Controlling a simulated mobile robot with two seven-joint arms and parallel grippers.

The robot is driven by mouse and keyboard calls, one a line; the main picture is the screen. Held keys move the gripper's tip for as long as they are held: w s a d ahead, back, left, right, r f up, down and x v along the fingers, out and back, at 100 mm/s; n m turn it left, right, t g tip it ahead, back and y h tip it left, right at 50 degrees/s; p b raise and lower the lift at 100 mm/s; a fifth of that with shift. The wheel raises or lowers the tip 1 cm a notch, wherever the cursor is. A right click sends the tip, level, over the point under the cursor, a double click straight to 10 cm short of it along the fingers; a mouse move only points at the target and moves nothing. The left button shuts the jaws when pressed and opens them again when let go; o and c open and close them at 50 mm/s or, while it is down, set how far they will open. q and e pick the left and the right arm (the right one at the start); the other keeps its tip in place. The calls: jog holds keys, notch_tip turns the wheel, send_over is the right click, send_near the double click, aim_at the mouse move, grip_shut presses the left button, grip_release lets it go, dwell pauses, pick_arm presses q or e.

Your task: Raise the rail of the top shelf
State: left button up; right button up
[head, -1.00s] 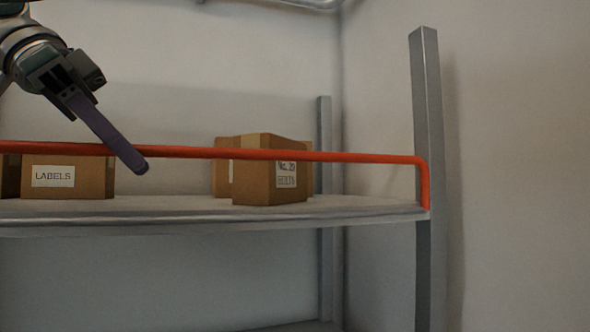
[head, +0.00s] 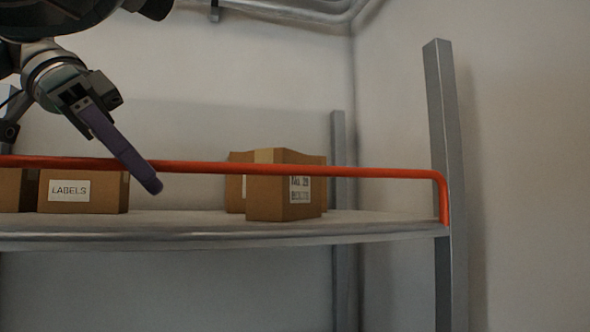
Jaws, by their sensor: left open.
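The orange-red rail (head: 300,170) runs across the front of the shelf (head: 300,233), a little above its edge. At the right its end bends down to the shelf edge beside the grey post. My left gripper (head: 150,184) reaches down from the upper left, and its purple finger crosses in front of the rail, with the tip just below it. The jaws are open, though the fingers overlap in this view. I cannot tell whether the finger touches the rail. The rail's left end is out of the picture. My right gripper is not in view.
Several brown cardboard boxes stand on the shelf behind the rail, one labelled LABELS (head: 85,192) and one nearer the middle (head: 280,192). Grey posts stand at the right front (head: 445,140) and at the back (head: 338,150). Pipes (head: 300,10) run along the wall above.

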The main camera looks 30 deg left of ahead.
pick_arm(q)
jog(key=p+v, duration=0.3)
jog(key=v, duration=0.7)
jog(key=shift+f, duration=0.1)
dwell(0.3)
